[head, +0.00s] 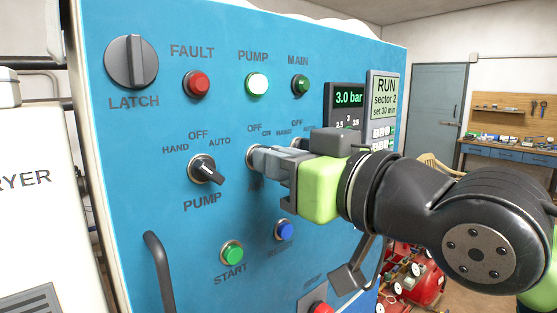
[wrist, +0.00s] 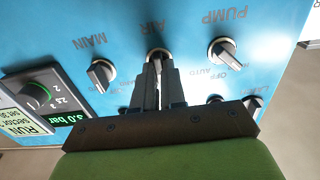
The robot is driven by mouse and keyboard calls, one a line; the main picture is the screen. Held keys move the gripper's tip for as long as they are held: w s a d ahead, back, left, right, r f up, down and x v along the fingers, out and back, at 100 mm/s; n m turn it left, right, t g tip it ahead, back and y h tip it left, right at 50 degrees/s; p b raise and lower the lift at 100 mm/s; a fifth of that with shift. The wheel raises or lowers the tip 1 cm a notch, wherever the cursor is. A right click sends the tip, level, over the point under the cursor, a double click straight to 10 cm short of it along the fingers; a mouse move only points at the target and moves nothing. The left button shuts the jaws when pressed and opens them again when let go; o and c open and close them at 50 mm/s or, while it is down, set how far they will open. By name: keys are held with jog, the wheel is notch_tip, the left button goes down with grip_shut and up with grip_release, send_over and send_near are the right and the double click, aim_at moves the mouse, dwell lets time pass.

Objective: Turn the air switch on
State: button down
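The air switch (head: 251,155) is a knob on the blue panel, with OFF and ON printed above it and a mostly covered AIR label below. In the wrist view its ring (wrist: 157,53) shows past the fingertips, under an upside-down AIR label. My gripper (head: 262,158) is at this knob, its grey fingers pointing straight at the panel. In the wrist view the fingers (wrist: 157,70) are close together over the knob and appear closed on it. The knob's handle is hidden by the fingers, so its angle cannot be told.
The pump switch (head: 203,169) is left of my gripper; the main switch (wrist: 101,75) is on its other side. Start (head: 232,253) and blue reset (head: 284,231) buttons lie below. A dark handle (head: 160,272) sticks out at lower left.

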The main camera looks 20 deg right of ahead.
jog(key=shift+m, duration=0.3)
jog(key=shift+d+m+p, duration=0.1)
jog(key=shift+m+p, duration=0.5)
jog(key=shift+m, duration=3.5)
jog(key=c, duration=1.2)
grip_release()
